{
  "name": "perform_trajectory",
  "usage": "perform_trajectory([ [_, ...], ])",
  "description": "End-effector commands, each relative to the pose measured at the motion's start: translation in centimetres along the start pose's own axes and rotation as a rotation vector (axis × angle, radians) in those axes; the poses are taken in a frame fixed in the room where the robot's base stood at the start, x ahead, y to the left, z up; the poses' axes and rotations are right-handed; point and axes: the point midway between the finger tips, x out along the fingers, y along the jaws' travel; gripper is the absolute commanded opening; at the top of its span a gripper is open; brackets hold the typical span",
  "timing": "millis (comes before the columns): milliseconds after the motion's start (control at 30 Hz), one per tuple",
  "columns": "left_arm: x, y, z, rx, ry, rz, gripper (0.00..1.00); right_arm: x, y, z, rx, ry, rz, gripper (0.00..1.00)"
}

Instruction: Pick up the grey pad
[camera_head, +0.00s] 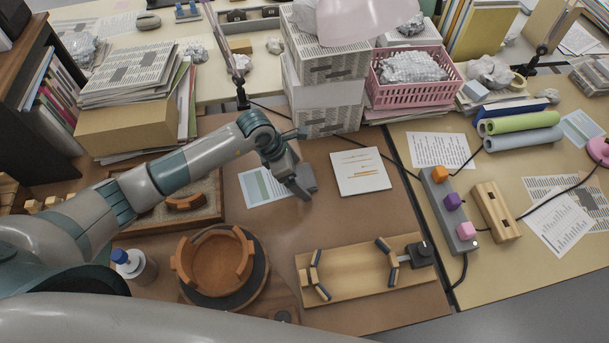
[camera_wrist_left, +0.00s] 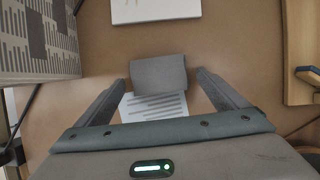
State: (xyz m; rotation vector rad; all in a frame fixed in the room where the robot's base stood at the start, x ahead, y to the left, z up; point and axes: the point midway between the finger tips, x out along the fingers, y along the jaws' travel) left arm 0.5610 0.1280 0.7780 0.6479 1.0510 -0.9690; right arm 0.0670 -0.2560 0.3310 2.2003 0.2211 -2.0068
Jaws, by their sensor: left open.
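The grey pad (camera_wrist_left: 158,74) is a small grey block in the left wrist view, lying at the edge of a printed sheet. It also shows in the head view (camera_head: 308,176), partly hidden by my left gripper. My left gripper (camera_head: 301,195) points down at it from the left. In the left wrist view the two fingers of the left gripper (camera_wrist_left: 160,85) are apart, one on each side of the pad, with gaps between. I cannot tell the exact height of the fingertips above the table. My right gripper is not in view.
A white card (camera_head: 360,172) lies right of the pad. Stacked printed boxes (camera_head: 325,100) stand just behind. A wooden board with blue-tipped pegs (camera_head: 350,274) and a round stand with terracotta sherds (camera_head: 213,262) lie nearer. Brown table between them is clear.

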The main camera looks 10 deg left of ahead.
Motion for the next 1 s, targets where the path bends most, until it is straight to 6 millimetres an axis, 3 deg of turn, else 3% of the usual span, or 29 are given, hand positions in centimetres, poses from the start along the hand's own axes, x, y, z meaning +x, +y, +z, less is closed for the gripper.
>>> perform_trajectory([
  [400,0.01,0.0,-0.03,0.0,0.0,0.0,0.9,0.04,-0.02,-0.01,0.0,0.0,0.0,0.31],
  [567,0.0,0.0,-0.03,0.0,0.0,0.0,0.52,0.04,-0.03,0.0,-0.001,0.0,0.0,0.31],
  [600,0.0,0.0,-0.03,0.0,0.0,0.0,0.48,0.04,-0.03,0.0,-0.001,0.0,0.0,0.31],
  [1000,-0.34,0.06,0.13,0.0,-0.001,0.001,0.48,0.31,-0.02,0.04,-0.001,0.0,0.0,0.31],
])
